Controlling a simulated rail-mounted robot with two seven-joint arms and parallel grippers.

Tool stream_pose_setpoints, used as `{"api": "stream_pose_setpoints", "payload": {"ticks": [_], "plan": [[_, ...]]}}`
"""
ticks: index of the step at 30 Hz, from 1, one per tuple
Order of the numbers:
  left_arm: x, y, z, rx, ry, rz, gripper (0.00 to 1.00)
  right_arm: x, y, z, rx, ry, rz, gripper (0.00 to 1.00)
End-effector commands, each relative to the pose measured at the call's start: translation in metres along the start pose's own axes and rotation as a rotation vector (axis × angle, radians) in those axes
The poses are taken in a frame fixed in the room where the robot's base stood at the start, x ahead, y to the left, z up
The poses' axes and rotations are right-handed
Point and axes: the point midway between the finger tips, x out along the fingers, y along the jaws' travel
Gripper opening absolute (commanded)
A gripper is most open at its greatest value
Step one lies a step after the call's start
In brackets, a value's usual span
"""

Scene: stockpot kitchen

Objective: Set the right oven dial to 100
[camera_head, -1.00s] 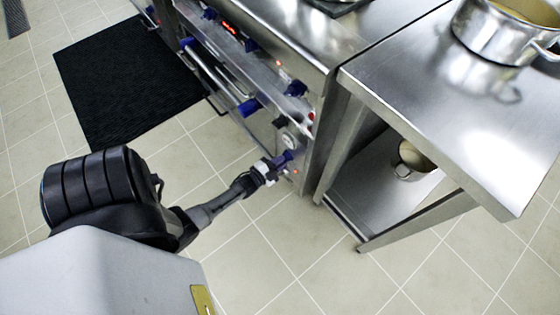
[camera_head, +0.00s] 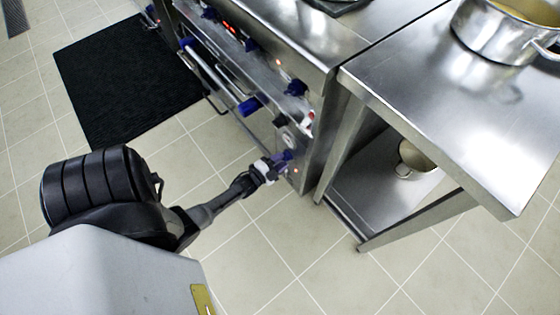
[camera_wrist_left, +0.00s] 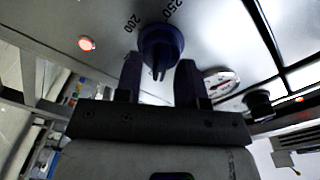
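The blue oven dial (camera_wrist_left: 161,42) is on the metal front, with the printed numbers 200 and 250 beside it in the left wrist view. In the head view the dial (camera_head: 284,156) is low on the right end of the oven front, partly hidden by my gripper. My left gripper (camera_wrist_left: 159,64) points at it, its dark fingers apart on either side of the dial's narrow grip. I see gaps beside the grip; contact is not clear. The left gripper (camera_head: 274,166) also shows in the head view. My right gripper is in neither view.
Another blue knob (camera_head: 295,88) and a round white gauge (camera_head: 288,138) are on the oven front. A blue-ended handle bar (camera_head: 215,75) runs along it. A steel table (camera_head: 440,110) with a pot (camera_head: 497,35) stands to the right.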

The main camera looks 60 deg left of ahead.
Motion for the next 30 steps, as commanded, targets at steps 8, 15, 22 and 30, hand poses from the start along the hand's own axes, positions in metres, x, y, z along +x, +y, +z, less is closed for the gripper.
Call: {"api": "stream_pose_setpoints", "payload": {"ticks": [8,15,22,30], "plan": [[-0.001,-0.001,0.0,0.0,0.0,0.0,0.38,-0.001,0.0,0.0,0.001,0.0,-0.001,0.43],[-0.029,-0.003,-0.001,-0.001,-0.003,0.003,0.38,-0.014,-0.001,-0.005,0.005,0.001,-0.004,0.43],[-0.076,-0.002,-0.001,-0.001,-0.003,0.003,0.38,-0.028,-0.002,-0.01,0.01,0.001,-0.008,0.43],[-0.119,-0.001,-0.001,-0.001,-0.002,0.001,0.38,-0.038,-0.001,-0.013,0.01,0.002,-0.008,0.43]]}}
